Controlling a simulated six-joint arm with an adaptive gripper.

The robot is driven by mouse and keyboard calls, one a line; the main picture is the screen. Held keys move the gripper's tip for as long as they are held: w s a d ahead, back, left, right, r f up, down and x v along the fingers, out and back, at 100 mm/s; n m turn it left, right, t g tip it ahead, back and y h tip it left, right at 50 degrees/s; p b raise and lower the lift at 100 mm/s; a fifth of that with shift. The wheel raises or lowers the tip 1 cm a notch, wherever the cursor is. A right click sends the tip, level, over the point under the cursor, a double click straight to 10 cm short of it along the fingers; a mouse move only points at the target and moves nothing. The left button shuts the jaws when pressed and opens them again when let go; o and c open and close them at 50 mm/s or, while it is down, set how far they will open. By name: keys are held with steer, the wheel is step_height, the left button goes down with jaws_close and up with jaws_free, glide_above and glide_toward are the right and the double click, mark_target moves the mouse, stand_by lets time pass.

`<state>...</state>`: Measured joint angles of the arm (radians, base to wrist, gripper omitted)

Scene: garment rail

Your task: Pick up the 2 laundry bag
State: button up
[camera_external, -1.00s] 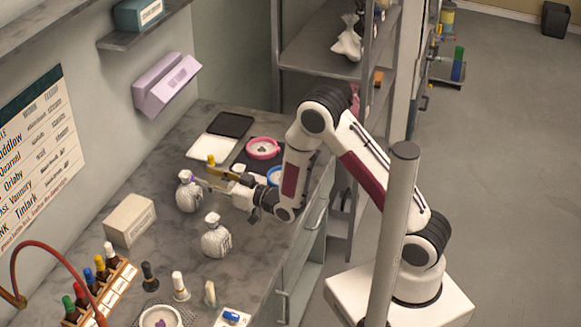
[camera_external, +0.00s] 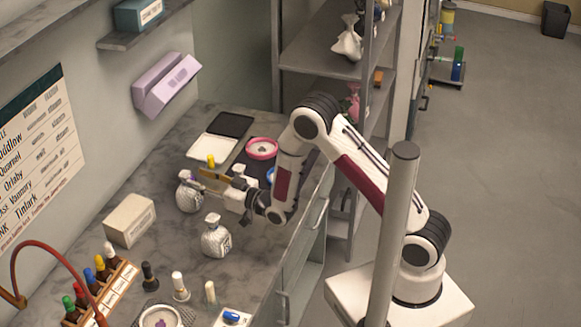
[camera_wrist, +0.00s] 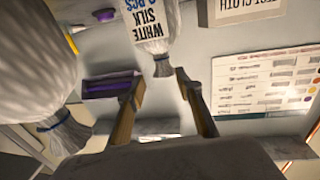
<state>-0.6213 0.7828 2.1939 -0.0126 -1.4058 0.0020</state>
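A white laundry bag (camera_external: 188,193) with a tied neck stands on the counter, just left of my fingertips. My gripper (camera_external: 205,183) is open and empty, pointing at that bag's upper part. In the wrist view, my open fingers (camera_wrist: 157,78) have a tied bag (camera_wrist: 152,22) ahead between them, shown upside down. Its label reads "WHITE SILK" and a piece count that is hard to read. A second white bag (camera_external: 215,238) stands nearer the front of the counter. Another bag (camera_wrist: 32,55) fills the left of the wrist view, close to the camera; its label is hidden.
A cream box (camera_external: 129,220) stands by the wall, left of the bags. A pink-rimmed dish (camera_external: 262,149) and a white tray (camera_external: 213,148) lie behind my gripper. A bottle rack (camera_external: 102,290) is at the front left. A vertical post (camera_external: 393,220) stands before my arm.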

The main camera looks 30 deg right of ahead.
mark_target(188, 177)
steer(key=shift+w+a, duration=0.15)
steer(key=shift+a, duration=0.05)
stand_by(0.3)
steer(key=shift+w+a+f, duration=0.2)
steer(key=shift+w+a, duration=0.8)
steer(key=shift+a, duration=0.2)
steer(key=shift+x, duration=1)
jaws_close()
